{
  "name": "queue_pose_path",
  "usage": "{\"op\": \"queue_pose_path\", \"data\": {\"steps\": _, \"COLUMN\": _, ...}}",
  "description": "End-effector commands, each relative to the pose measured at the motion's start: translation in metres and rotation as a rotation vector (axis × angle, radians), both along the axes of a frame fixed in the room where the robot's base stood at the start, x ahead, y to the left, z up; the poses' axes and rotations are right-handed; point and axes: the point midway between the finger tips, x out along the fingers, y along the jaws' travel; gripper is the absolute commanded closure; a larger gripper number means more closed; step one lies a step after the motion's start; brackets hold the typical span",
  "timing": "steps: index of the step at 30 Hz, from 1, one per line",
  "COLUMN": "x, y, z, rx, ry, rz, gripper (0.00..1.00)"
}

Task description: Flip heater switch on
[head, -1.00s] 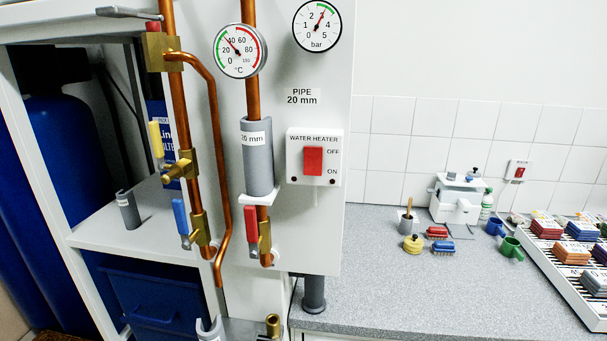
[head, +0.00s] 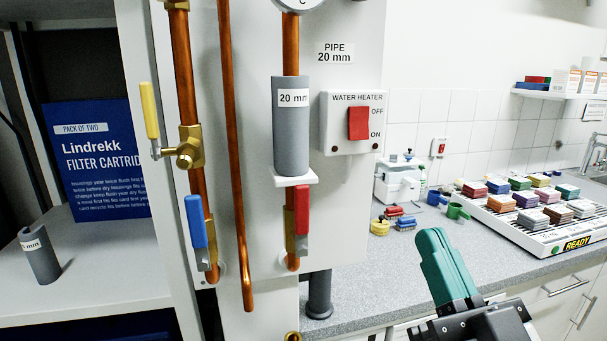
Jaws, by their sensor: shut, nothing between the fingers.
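The water heater switch (head: 359,123) is a red rocker on a white box labelled WATER HEATER (head: 350,147), mounted on the white panel. OFF is printed beside its upper part and ON beside its lower part. I cannot tell which way the rocker is tilted. My gripper (head: 434,238) has teal fingers and is shut and empty. It is in the lower right of the head view, below and to the right of the switch box, apart from it in the picture.
Left of the box are a grey 20 mm pipe sleeve (head: 291,130), copper pipes, and valves with red (head: 301,209), blue (head: 196,221) and yellow (head: 149,110) levers. A rack of coloured packs (head: 525,235) stands on the right worktop. Space directly in front of the switch looks clear.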

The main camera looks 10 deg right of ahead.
Motion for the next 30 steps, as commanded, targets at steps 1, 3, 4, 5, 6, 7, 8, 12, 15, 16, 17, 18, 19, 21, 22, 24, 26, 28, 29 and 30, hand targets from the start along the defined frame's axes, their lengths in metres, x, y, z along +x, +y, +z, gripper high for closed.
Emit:
{"op": "queue_pose_path", "data": {"steps": 1, "x": -0.005, "y": 0.004, "z": 0.007, "rx": -0.007, "ry": -0.041, "rz": 0.011, "gripper": 1.0}}
{"op": "queue_pose_path", "data": {"steps": 3, "x": -0.01, "y": 0.008, "z": 0.015, "rx": -0.013, "ry": -0.078, "rz": 0.023, "gripper": 1.0}}
{"op": "queue_pose_path", "data": {"steps": 4, "x": -0.012, "y": 0.009, "z": 0.017, "rx": -0.014, "ry": -0.088, "rz": 0.027, "gripper": 1.0}}
{"op": "queue_pose_path", "data": {"steps": 5, "x": -0.013, "y": 0.01, "z": 0.018, "rx": -0.015, "ry": -0.095, "rz": 0.029, "gripper": 1.0}}
{"op": "queue_pose_path", "data": {"steps": 6, "x": -0.014, "y": 0.011, "z": 0.02, "rx": -0.016, "ry": -0.101, "rz": 0.03, "gripper": 1.0}}
{"op": "queue_pose_path", "data": {"steps": 7, "x": -0.014, "y": 0.011, "z": 0.02, "rx": -0.017, "ry": -0.103, "rz": 0.031, "gripper": 1.0}}
{"op": "queue_pose_path", "data": {"steps": 8, "x": -0.014, "y": 0.011, "z": 0.02, "rx": -0.017, "ry": -0.103, "rz": 0.031, "gripper": 1.0}}
{"op": "queue_pose_path", "data": {"steps": 12, "x": -0.014, "y": 0.011, "z": 0.02, "rx": -0.017, "ry": -0.102, "rz": 0.031, "gripper": 1.0}}
{"op": "queue_pose_path", "data": {"steps": 15, "x": -0.013, "y": 0.011, "z": 0.02, "rx": -0.018, "ry": -0.101, "rz": 0.031, "gripper": 1.0}}
{"op": "queue_pose_path", "data": {"steps": 16, "x": -0.013, "y": 0.011, "z": 0.02, "rx": -0.017, "ry": -0.101, "rz": 0.03, "gripper": 1.0}}
{"op": "queue_pose_path", "data": {"steps": 17, "x": -0.012, "y": 0.011, "z": 0.021, "rx": -0.017, "ry": -0.101, "rz": 0.03, "gripper": 1.0}}
{"op": "queue_pose_path", "data": {"steps": 18, "x": -0.011, "y": 0.011, "z": 0.022, "rx": -0.017, "ry": -0.102, "rz": 0.03, "gripper": 1.0}}
{"op": "queue_pose_path", "data": {"steps": 19, "x": -0.01, "y": 0.011, "z": 0.023, "rx": -0.017, "ry": -0.102, "rz": 0.029, "gripper": 1.0}}
{"op": "queue_pose_path", "data": {"steps": 21, "x": -0.006, "y": 0.01, "z": 0.027, "rx": -0.015, "ry": -0.104, "rz": 0.03, "gripper": 1.0}}
{"op": "queue_pose_path", "data": {"steps": 22, "x": -0.004, "y": 0.01, "z": 0.028, "rx": -0.015, "ry": -0.103, "rz": 0.029, "gripper": 1.0}}
{"op": "queue_pose_path", "data": {"steps": 24, "x": 0.003, "y": 0.011, "z": 0.034, "rx": -0.015, "ry": -0.105, "rz": 0.03, "gripper": 1.0}}
{"op": "queue_pose_path", "data": {"steps": 26, "x": 0.01, "y": 0.011, "z": 0.042, "rx": -0.016, "ry": -0.104, "rz": 0.03, "gripper": 1.0}}
{"op": "queue_pose_path", "data": {"steps": 28, "x": 0.022, "y": 0.011, "z": 0.053, "rx": -0.017, "ry": -0.101, "rz": 0.029, "gripper": 1.0}}
{"op": "queue_pose_path", "data": {"steps": 29, "x": 0.027, "y": 0.01, "z": 0.057, "rx": -0.017, "ry": -0.102, "rz": 0.028, "gripper": 1.0}}
{"op": "queue_pose_path", "data": {"steps": 30, "x": 0.033, "y": 0.01, "z": 0.062, "rx": -0.018, "ry": -0.101, "rz": 0.028, "gripper": 1.0}}
